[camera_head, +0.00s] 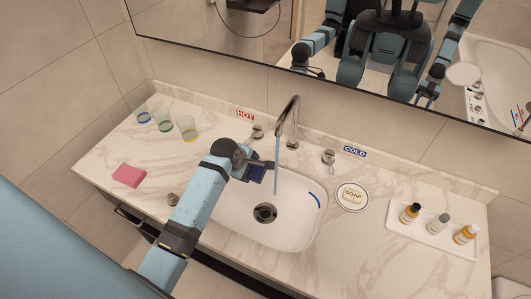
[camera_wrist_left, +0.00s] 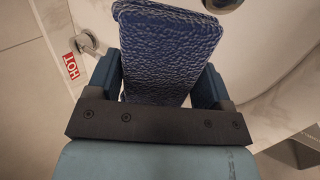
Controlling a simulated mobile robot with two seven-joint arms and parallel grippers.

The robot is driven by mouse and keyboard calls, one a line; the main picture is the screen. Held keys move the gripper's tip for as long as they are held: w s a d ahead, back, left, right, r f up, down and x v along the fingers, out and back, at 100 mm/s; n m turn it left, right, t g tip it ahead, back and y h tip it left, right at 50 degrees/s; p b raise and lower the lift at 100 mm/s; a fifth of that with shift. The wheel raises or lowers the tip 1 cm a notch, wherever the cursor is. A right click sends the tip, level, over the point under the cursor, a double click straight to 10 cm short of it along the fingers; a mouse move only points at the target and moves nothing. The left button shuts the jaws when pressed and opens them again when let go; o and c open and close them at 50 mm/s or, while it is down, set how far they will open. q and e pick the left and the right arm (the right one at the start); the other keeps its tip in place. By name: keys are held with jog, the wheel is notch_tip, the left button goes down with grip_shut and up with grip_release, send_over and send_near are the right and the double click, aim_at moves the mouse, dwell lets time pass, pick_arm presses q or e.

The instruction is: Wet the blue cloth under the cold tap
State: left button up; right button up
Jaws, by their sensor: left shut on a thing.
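My left gripper (camera_head: 247,169) is shut on the blue cloth (camera_head: 257,173), a dark blue textured pad. In the left wrist view the cloth (camera_wrist_left: 168,50) stands out between the two fingers. It is over the back left part of the white basin (camera_head: 292,231). A thin blue stream of water (camera_head: 277,168) falls from the curved spout (camera_head: 291,118), just right of the cloth. I cannot tell whether they touch. The cold tap handle (camera_head: 328,157) is right of the spout by the COLD label (camera_head: 355,152). My right gripper shows only as a small mirror reflection.
The hot tap handle (camera_head: 257,132) is left of the spout. Several glasses (camera_head: 164,120) and a pink sponge (camera_head: 129,175) are at left. A soap dish (camera_head: 352,196) and a white tray (camera_head: 436,236) with bottles are at right. A mirror (camera_head: 240,45) spans the wall.

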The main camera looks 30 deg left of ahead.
dwell(0.3)
pick_arm(q)
jog(key=s+a+r, duration=0.1)
jog(key=s+r, duration=0.3)
jog(key=s, duration=0.1)
dwell(0.5)
